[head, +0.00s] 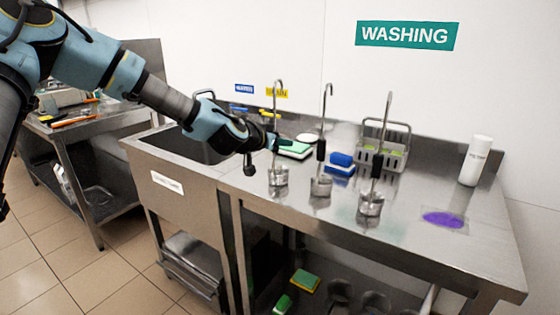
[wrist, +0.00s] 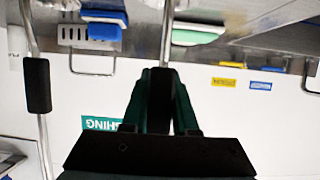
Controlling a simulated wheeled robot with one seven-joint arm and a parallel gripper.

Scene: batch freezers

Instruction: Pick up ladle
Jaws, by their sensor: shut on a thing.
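Three steel ladles with hooked tops and black grips stand in a row above the steel counter (head: 420,215). My gripper (head: 277,143) is shut on the black grip of the left ladle (head: 279,178), which is upright. I cannot tell whether its bowl touches the counter. In the wrist view my gripper (wrist: 160,90) has its green fingers on both sides of that grip, and the ladle's rod (wrist: 167,35) runs on past them. The middle ladle (head: 321,186) and right ladle (head: 371,205) stand apart to the right. The middle ladle's grip (wrist: 37,86) shows in the wrist view.
Behind the ladles are a green-topped sponge (head: 296,149), a blue sponge (head: 341,160) and a grey basket (head: 380,158). A white bottle (head: 475,161) and a purple patch (head: 443,219) are at the right. A sink (head: 200,148) lies to the left.

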